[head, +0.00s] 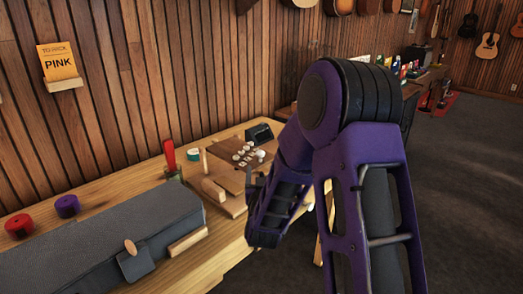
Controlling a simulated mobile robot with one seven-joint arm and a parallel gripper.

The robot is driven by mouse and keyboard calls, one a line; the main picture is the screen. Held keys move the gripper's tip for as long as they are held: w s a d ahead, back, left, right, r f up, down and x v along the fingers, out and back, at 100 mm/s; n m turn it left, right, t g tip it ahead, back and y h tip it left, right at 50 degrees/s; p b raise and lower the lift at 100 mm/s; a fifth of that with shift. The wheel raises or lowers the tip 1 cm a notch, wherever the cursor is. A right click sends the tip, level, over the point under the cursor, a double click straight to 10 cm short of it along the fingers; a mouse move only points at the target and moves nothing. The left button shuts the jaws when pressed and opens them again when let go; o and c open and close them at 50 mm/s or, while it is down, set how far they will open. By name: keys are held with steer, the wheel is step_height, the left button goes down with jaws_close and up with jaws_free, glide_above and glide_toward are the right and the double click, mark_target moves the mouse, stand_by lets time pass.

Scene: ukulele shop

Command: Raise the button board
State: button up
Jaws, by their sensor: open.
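The button board (225,161) appears to be the brown board with several small white round buttons, lying on the wooden workbench (130,197) in the middle of the head view. My gripper (257,183) is just in front of the board and to its right, seen small and dark beside my purple arm. It is open, and I see nothing held in it. The arm hides the right part of the board's surroundings. I cannot tell whether the fingers touch the board.
A wooden cylinder (213,190) lies by the board's near left side. A long grey case (105,240) fills the bench's front left. Red (19,225) and purple (67,206) spools sit behind it.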

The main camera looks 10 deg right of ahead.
steer(key=w, duration=0.4)
steer(key=w+d, duration=0.1)
steer(key=w, duration=0.4)
steer(key=w+d, duration=0.1)
steer(key=w, duration=0.4)
steer(key=shift+w+d, duration=0.1)
jaws_close()
stand_by(0.9)
